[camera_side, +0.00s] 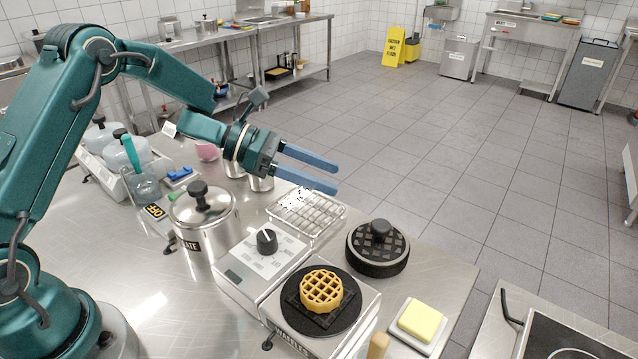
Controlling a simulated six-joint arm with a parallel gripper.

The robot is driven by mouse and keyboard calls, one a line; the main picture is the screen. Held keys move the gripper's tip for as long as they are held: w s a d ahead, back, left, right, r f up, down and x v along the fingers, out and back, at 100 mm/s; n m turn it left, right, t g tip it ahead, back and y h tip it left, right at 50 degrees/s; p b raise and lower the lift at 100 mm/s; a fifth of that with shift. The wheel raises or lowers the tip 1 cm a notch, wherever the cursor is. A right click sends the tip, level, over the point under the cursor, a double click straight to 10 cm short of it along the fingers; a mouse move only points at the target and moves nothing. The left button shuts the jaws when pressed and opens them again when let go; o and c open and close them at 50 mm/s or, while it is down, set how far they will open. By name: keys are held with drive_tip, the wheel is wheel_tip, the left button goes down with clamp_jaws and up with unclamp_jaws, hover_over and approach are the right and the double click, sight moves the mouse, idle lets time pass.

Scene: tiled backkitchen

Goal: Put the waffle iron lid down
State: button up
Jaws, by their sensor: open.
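The waffle iron base (358,302) is a light box with a black round plate on top, and a golden waffle (321,289) lies on that plate. A round black lid with a grid pattern and a dark knob (379,229) is apart from the base, up and to its right in the picture; the lid (377,262) appears to rest near the table's far edge. My gripper (322,174) has two blue fingers, open and empty. It is in the air, up and left of the lid and beyond the waffle iron, touching neither.
A wire rack (306,212) lies between my gripper and the iron. A control box with a black knob (262,262) and a steel lidded pot (204,226) stand left of the iron. A yellow sponge-like block (421,321) is on the right. Tiled floor lies beyond the edge.

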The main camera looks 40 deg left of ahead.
drive_tip(key=w+a+r+n+t+y, duration=0.2)
drive_tip(key=r+n+t+y, duration=0.1)
drive_tip(key=r+n, duration=0.3)
drive_tip(key=w+a+r+n+t+y, duration=0.2)
drive_tip(key=a+r+n+t+y, duration=0.15)
drive_tip(key=n, duration=0.35)
drive_tip(key=s+a+r+n+y, duration=0.4)
drive_tip(key=s+n+y, duration=0.25)
drive_tip(key=n, duration=0.85)
drive_tip(key=s+d+f+n+g, duration=0.1)
drive_tip(key=s+f+n+g, duration=0.1)
drive_tip(key=s+n, duration=0.4)
drive_tip(key=s+d+f+n+g+h, duration=0.1)
drive_tip(key=s+d+f+n+g, duration=0.1)
drive_tip(key=s+n, duration=0.4)
drive_tip(key=s+d+f+n+g, duration=0.1)
drive_tip(key=s+f+n+g, duration=0.3)
drive_tip(key=s, duration=0.6)
drive_tip(key=n, duration=0.2)
drive_tip(key=shift+d+n, duration=0.3)
drive_tip(key=shift+d, duration=0.1)
